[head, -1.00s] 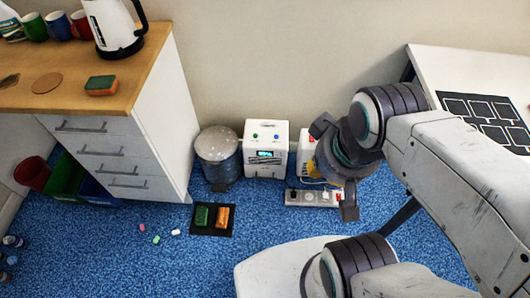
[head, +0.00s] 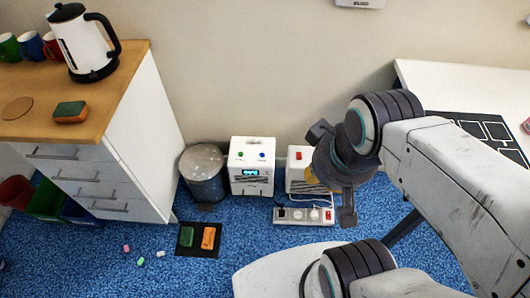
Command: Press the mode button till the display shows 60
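A white box (head: 251,183) stands on the blue floor against the wall. Its front has a small lit display (head: 250,172); the digits are too small to read. On its top are a green button (head: 240,155) and a blue button (head: 262,155); I cannot tell which is the mode button. My gripper (head: 331,172) is to the right of this box, apart from it, with its two fingers spread and nothing seen between them. It partly hides a second white box (head: 296,178) with a red switch (head: 299,156).
A power strip (head: 303,215) with cables lies before the boxes. A bin (head: 203,175) stands left of the white box. A dark mat (head: 198,252) with two sponges lies in front. A drawer cabinet (head: 140,150) is at left, a white table (head: 430,82) at right.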

